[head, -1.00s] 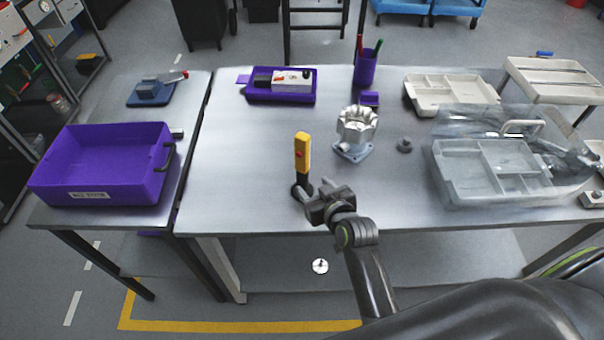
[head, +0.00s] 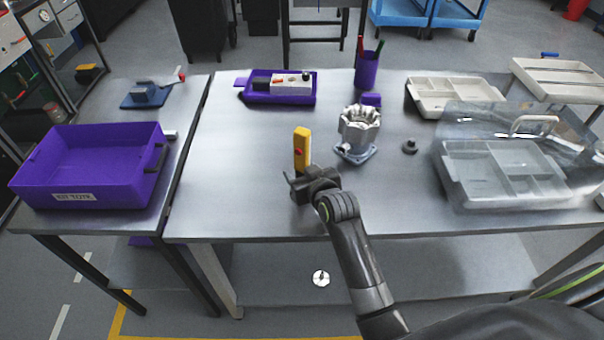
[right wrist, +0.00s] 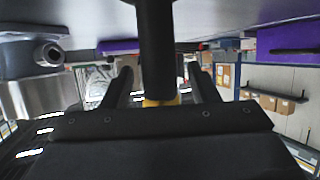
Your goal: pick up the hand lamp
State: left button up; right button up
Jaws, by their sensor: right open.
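The hand lamp (head: 302,148) stands upright near the front of the metal table, its yellow body with a red spot showing above my right gripper (head: 301,186). Its lower part is mostly hidden behind the gripper in the head view. In the right wrist view the lamp's dark lower part (right wrist: 155,45) runs down between the two spread fingers of the gripper (right wrist: 160,88), with a bit of yellow below it. The right gripper is open, with a finger on each side of the lamp. My left gripper is in neither view.
A metal flanged housing (head: 358,135) stands right of the lamp, with a small grey part (head: 409,147) beyond it. A clear-lidded case (head: 447,184) is at the right, a purple tray (head: 248,98) at the back. The tabletop left of the lamp is clear.

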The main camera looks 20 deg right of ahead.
jog(key=c, duration=1.2)
